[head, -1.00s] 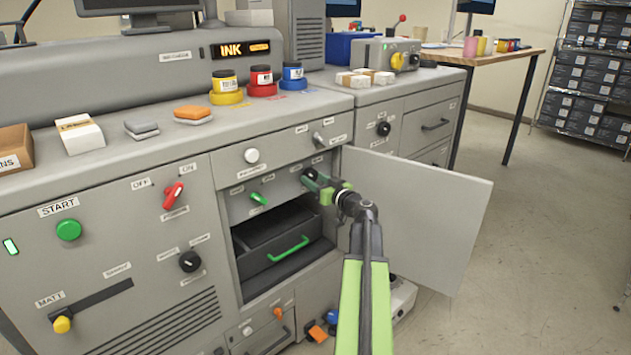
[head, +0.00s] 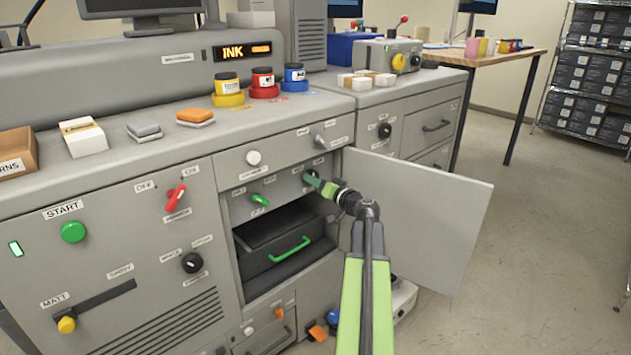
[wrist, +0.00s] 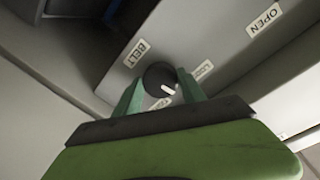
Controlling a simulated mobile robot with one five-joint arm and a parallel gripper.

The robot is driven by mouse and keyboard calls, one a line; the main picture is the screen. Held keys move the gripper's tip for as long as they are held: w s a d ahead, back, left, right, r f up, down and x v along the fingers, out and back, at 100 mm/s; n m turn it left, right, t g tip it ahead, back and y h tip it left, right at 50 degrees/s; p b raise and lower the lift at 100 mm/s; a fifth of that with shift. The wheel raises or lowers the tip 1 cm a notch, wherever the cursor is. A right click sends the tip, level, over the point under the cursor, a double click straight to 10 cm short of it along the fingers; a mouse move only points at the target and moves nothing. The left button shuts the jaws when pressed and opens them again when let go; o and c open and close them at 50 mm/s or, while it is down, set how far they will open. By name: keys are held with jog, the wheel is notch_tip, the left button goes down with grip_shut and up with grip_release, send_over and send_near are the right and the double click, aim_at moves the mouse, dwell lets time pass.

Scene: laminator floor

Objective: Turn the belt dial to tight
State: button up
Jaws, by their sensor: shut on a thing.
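The belt dial is a round black knob (wrist: 158,76) with a white pointer mark, on a grey panel beside a BELT label (wrist: 137,53). The pointer slants down and right in the wrist view, between two small labels whose words I cannot read surely. My gripper (wrist: 160,86) has its green fingers on either side of the dial and is shut on it. In the head view my gripper (head: 318,182) reaches the dial (head: 308,175) inside the open cabinet bay; the fingers partly cover it.
An open grey door (head: 430,215) stands just right of my arm. A dark drawer with a green handle (head: 290,249) lies below the dial. A green switch (head: 260,200) is to its left. Ink jars (head: 262,78) stand on the counter above. The floor at right is clear.

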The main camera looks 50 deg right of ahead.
jog(key=shift+s+r+m+y+p, duration=0.1)
jog(key=shift+m+y+p, duration=0.25)
jog(key=shift+m, duration=1.95)
jog(key=shift+r+m+y+p, duration=0.1)
jog(key=shift+m+y+p, duration=0.2)
jog(key=shift+m, duration=2)
jog(key=o, duration=1.4)
jog(key=shift+c, duration=0.2)
jog(key=s+a+r+p, duration=0.1)
jog(key=s, duration=1.6)
jog(key=shift+a+r, duration=0.2)
jog(key=shift+r, duration=0.1)
jog(key=shift+s, duration=0.15)
